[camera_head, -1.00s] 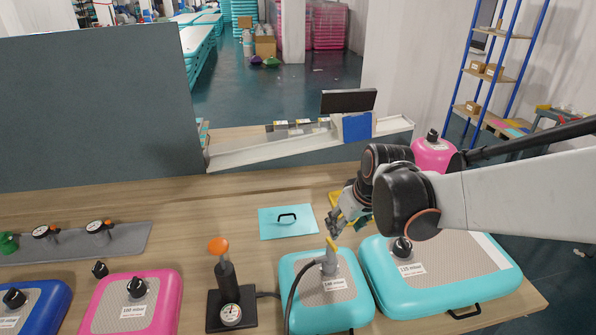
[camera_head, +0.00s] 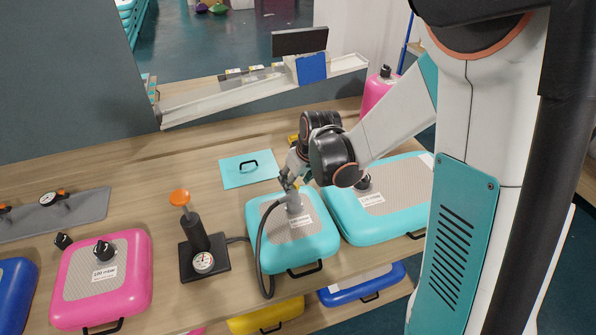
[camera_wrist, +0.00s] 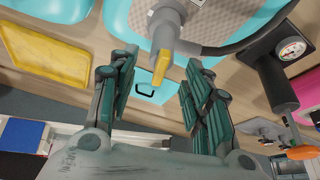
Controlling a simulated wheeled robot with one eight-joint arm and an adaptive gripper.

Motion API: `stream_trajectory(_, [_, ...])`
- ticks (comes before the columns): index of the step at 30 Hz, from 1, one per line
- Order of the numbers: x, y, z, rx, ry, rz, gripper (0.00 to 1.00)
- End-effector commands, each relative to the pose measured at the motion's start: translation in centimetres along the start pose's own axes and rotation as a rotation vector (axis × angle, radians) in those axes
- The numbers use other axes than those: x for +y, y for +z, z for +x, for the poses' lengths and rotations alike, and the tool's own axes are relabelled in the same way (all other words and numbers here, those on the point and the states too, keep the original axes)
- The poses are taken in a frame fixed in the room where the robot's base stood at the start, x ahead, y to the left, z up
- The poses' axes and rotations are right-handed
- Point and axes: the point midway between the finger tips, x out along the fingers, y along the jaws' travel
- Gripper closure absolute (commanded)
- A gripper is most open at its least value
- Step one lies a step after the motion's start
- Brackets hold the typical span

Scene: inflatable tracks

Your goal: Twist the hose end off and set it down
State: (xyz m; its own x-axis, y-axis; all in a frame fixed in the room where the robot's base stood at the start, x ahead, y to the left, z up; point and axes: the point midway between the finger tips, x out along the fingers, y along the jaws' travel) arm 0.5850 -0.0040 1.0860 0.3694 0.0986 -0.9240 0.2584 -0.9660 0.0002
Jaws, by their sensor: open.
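The hose end (camera_head: 294,204) is a grey fitting with a yellow lever, standing upright on the smaller teal inflatable (camera_head: 318,240). A dark hose (camera_head: 261,245) curves from it. In the wrist view the hose end (camera_wrist: 166,32) shows at the top middle, with its yellow lever (camera_wrist: 162,68) pointing between my fingers. My gripper (camera_head: 287,182) is just behind and above the hose end in the head view. In the wrist view my gripper (camera_wrist: 158,65) is open, with a finger on either side of the lever. I cannot tell whether either finger touches it.
A black pump (camera_head: 195,235) with an orange knob and gauge stands to the left. A larger teal inflatable (camera_head: 400,190) lies to the right, and a pink one (camera_head: 78,275) at left. A flat teal pad (camera_head: 235,175) lies behind. Bare wood (camera_head: 150,195) is free left of it.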

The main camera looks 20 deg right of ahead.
Motion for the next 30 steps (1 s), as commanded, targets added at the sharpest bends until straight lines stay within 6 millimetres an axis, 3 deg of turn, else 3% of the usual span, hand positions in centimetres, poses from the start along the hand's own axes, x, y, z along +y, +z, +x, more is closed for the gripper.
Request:
stream_trajectory(7, [0.0, 0.0, 2.7, 0.0, 0.0, 0.0, 0.55])
stream_trajectory(19, [0.0, 0.0, 3.2, 0.0, 0.0, 0.0, 0.55])
stream_trajectory(25, [0.0, 0.0, 3.2, 0.0, 0.0, 0.0, 0.98])
stream_trajectory(30, [0.0, 0.0, 3.2, 0.0, -0.003, -0.006, 1.0])
